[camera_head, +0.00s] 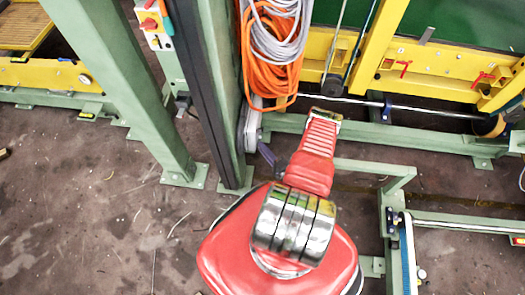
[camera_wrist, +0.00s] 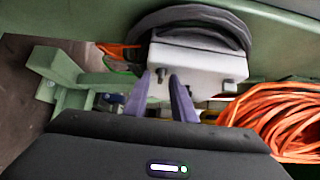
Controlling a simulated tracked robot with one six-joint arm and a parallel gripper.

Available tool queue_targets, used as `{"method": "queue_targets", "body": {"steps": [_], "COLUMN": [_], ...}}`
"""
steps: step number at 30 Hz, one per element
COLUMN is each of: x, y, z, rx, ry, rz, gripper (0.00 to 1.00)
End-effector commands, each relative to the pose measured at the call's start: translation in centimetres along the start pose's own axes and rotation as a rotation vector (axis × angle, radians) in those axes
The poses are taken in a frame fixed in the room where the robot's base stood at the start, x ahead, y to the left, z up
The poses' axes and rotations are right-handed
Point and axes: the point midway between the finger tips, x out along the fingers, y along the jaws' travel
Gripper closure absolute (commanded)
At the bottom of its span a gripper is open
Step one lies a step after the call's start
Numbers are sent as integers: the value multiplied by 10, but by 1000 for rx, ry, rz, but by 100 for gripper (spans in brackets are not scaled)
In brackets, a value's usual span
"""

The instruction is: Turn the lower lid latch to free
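A light grey box (camera_wrist: 198,64) with a dark rounded rim is fixed to a green post. In the wrist view its lid side faces me, with two small dark latches along the near edge. One latch (camera_wrist: 160,75) lies between my fingertips. The other latch (camera_wrist: 228,87) is further right, clear of the fingers. My gripper (camera_wrist: 160,78) has two purple fingers, spread with a gap on each side of the first latch; contact cannot be told. In the head view my gripper (camera_head: 266,152) is beside the box (camera_head: 250,130), whose latches are too small to see there.
An orange cable coil (camera_wrist: 275,118) hangs close to the box, right of my gripper in the wrist view. The green post (camera_head: 219,90) stands left of my arm in the head view. Green floor rails (camera_head: 350,168) and a yellow machine frame (camera_head: 435,75) lie to the right.

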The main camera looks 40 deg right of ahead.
Motion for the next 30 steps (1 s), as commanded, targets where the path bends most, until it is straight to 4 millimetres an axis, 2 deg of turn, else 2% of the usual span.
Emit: {"method": "queue_targets", "body": {"steps": [2,9,13,14,30], "x": [0,0,0,-1,1], "y": [0,0,1,1,-3], "z": [0,0,0,10,-2], "rx": [0,0,0,3,92], "ry": [0,0,0,-3,3], "rz": [0,1,2,4,99], "gripper": [83,100,100,100,100]}}
